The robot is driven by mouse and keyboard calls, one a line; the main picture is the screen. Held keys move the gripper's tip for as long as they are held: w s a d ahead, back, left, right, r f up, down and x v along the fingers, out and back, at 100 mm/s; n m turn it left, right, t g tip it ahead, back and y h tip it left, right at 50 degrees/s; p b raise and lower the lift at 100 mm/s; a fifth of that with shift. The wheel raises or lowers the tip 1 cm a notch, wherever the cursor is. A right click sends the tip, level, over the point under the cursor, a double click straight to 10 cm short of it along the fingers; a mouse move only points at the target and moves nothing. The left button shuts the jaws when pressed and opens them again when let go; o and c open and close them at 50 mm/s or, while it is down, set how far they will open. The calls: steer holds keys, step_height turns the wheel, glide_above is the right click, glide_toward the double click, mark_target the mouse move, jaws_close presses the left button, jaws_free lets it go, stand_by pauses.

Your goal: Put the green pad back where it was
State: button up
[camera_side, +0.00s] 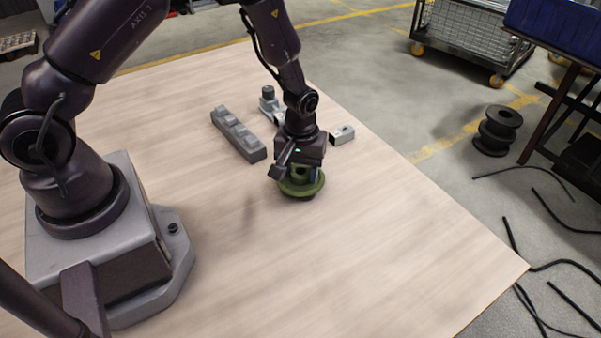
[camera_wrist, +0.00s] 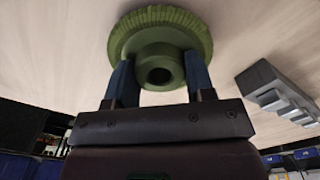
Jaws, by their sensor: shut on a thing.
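The green pad (camera_side: 301,187) is a round disc with a ribbed edge and a raised hub with a hole. My gripper (camera_side: 299,174) is over it in the side view, pointing down, with its fingers at the hub. In the wrist view my gripper (camera_wrist: 159,80) has its two blue-grey fingers shut on either side of the hub of the green pad (camera_wrist: 160,38). The pad is at or just above the table; I cannot tell whether it touches. The far side of the pad is hidden by the gripper in the side view.
A grey stepped block (camera_side: 238,134) lies left of the gripper; it also shows in the wrist view (camera_wrist: 278,92). Galvanized bracket parts (camera_side: 341,135) stand behind the gripper, partly hidden. The table (camera_side: 400,250) is clear in front and to the right.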

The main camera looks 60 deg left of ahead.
steer(key=shift+f, duration=0.7)
steer(key=shift+f, duration=0.2)
steer(key=o, duration=0.9)
step_height(320, 180, up, 12)
step_height(320, 180, up, 8)
steer(key=m+t, duration=0.1)
steer(key=m, duration=0.1)
glide_above(301, 171)
steer(key=s, duration=0.2)
steer(key=s+r+m+t, duration=0.4)
steer(key=s+r+m, duration=0.3)
steer(key=s+r, duration=0.7)
steer(key=shift+s+d+r+t, duration=0.3)
steer(key=shift+s+d, duration=0.05)
steer(key=shift+s, duration=0.45)
